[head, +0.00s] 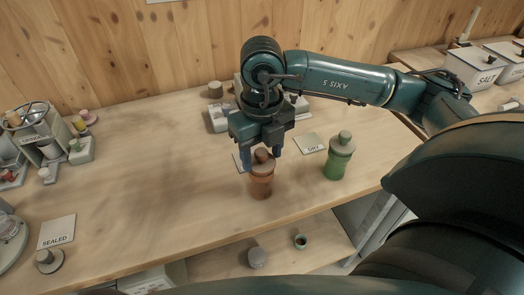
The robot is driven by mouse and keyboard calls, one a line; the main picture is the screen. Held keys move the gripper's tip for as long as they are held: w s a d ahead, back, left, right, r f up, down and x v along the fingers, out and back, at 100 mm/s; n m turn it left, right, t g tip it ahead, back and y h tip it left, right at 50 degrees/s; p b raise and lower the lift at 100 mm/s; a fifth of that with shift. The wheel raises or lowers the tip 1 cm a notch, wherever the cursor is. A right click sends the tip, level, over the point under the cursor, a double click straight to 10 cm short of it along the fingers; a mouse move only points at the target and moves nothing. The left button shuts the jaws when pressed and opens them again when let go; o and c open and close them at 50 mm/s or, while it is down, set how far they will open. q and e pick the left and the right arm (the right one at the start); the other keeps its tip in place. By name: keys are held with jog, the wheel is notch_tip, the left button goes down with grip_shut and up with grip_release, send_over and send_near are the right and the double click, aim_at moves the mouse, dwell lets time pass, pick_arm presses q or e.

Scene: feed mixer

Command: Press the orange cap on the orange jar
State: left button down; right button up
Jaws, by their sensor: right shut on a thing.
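The orange jar (261,187) stands upright on the wooden bench. The orange-brown cap (263,155), with a small knob, is at the mouth of the jar; I cannot tell whether it is fully seated. My right gripper (262,154) points down from above, its blue fingers on either side of the cap's knob, shut on the cap. The gripper body hides part of the space behind the jar. My left gripper is not in view.
A green jar (337,163) with its lid stands to the right, near a small white card (310,143). A "SEALED" card (57,232) lies at front left, beside a round brown-knobbed piece (46,260). The bench (150,180) is clear left of the orange jar.

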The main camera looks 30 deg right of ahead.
jog(key=o, duration=1.5)
jog(key=shift+r+p, duration=0.75)
jog(key=shift+r, duration=0.4)
jog(key=shift+r+p, duration=1.45)
jog(key=shift+r, duration=0.95)
